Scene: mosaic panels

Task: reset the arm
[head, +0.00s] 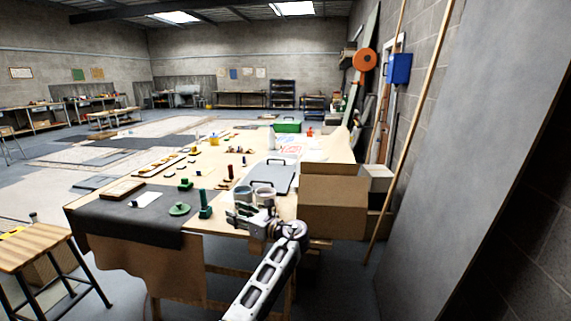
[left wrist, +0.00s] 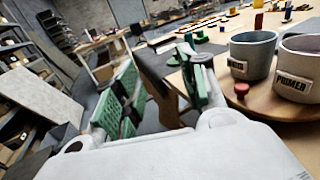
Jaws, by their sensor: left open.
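My left arm comes up from the bottom of the head view, and its left gripper (head: 240,217) is at the near edge of the worktable (head: 226,228). In the left wrist view the two green-padded fingers of the left gripper (left wrist: 163,90) stand wide apart with nothing between them. Two grey cups, one labelled PRIMER (left wrist: 297,70) and one with a partly legible label (left wrist: 252,56), stand close beside the right finger on a round wooden board (left wrist: 270,104). A small red knob (left wrist: 241,91) is in front of them. My right gripper is not in view.
An open cardboard box (head: 345,205) stands to the right of the gripper. A wooden stool (head: 35,247) is at the lower left.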

